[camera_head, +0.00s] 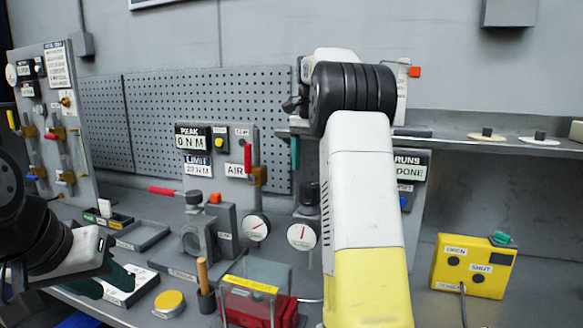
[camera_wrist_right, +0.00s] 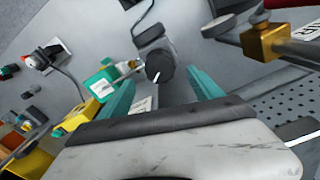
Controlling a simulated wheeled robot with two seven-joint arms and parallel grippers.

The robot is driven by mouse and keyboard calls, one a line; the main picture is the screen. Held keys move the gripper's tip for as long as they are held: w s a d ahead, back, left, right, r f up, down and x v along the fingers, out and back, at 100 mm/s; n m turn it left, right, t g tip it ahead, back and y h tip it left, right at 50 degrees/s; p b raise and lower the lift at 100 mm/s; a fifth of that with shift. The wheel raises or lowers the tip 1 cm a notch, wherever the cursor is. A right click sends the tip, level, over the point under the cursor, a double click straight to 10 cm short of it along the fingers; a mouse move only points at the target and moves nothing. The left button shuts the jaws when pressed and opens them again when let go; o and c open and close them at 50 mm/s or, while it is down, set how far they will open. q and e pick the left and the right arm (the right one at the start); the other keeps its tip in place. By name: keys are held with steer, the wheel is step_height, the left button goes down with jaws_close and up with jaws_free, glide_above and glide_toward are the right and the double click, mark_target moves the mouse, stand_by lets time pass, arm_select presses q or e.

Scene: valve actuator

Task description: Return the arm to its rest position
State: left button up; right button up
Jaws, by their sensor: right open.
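My right arm (camera_head: 362,190), white and yellow with a black ribbed joint, rises through the middle of the head view and bends toward the back panel. My right gripper shows in the wrist view (camera_wrist_right: 165,92) with its two teal fingers apart and nothing held between them. In the head view, one teal finger (camera_head: 294,154) shows left of the arm; the rest is mostly hidden. A round black knob (camera_wrist_right: 158,67) appears beyond the fingertips in the wrist view. My left gripper (camera_head: 104,282) is at the lower left, its teal fingers apart, close to a labelled tray (camera_head: 142,284).
The AIR panel (camera_head: 220,139) has a red-handled brass valve (camera_head: 254,174). A grey valve body (camera_head: 196,238) stands on the bench near two dials. A shelf (camera_head: 455,142) runs behind my right arm.

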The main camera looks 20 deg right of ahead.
steer(key=shift+s, duration=0.1)
steer(key=s+a+f+n+t, duration=0.2)
steer(key=s+a, duration=0.3)
steer(key=s, duration=0.4)
steer(key=s+a+f+n+t+y, duration=0.1)
steer(key=s+a+f+n+t, duration=0.1)
steer(key=s+a+n, duration=0.3)
steer(key=s+a+f+n+t+y, duration=0.1)
steer(key=s+a+f+n+t, duration=0.1)
steer(key=s, duration=1.2)
steer(key=a+f+n, duration=0.1)
steer(key=a+n, duration=0.1)
steer(key=a, duration=0.1)
steer(key=shift+a+f, duration=0.15)
steer(key=shift+f, duration=0.25)
